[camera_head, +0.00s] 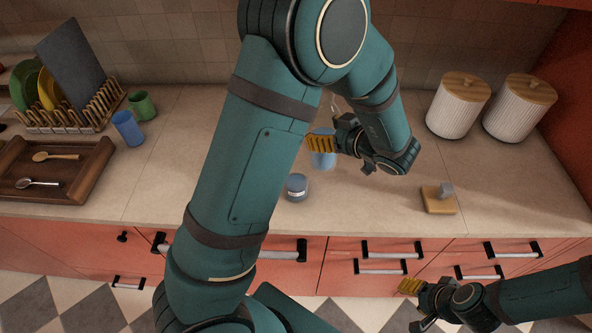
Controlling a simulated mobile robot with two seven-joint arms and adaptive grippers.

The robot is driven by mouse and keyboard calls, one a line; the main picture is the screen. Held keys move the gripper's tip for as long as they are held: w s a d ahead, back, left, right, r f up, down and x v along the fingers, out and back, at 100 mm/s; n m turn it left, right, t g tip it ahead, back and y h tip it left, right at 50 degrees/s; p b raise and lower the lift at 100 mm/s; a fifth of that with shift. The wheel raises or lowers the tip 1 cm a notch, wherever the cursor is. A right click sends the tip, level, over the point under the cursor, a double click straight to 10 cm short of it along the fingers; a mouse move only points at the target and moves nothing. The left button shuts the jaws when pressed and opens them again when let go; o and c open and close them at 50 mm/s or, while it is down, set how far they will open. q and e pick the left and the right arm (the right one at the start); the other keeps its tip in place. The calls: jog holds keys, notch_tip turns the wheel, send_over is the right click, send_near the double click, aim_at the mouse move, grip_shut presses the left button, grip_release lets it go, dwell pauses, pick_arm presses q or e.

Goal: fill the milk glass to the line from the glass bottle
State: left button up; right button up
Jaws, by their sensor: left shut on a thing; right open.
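A light blue vessel (323,163) stands upright on the counter just right of my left arm. The yellow fingers of my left gripper (322,144) are shut on it; I cannot tell whether it is the glass bottle or the milk glass. A thin pale outline (333,103) shows above it, mostly hidden by my arm. A small grey-blue jar (297,187) with a pale band stands nearer the front edge, apart from the gripper. No fill line or milk level can be made out. My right gripper (410,304) is open and empty, low in front of the drawers.
Two white ribbed canisters (457,105) with wooden lids stand back right. A wooden block (438,203) with a grey piece sits front right. At left are a dish rack (70,122), blue cup (128,130), green cup (142,106) and wooden tray (75,194). Counter (385,205) around the block is clear.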

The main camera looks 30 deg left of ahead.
pick_arm(q)
jog(key=shift+a, duration=0.1)
jog(key=shift+w, duration=0.1)
jog(key=w+d+r, duration=0.4)
jog(key=r, duration=0.1)
jog(key=shift+d, duration=0.15)
dwell(0.6)
dwell(0.5)
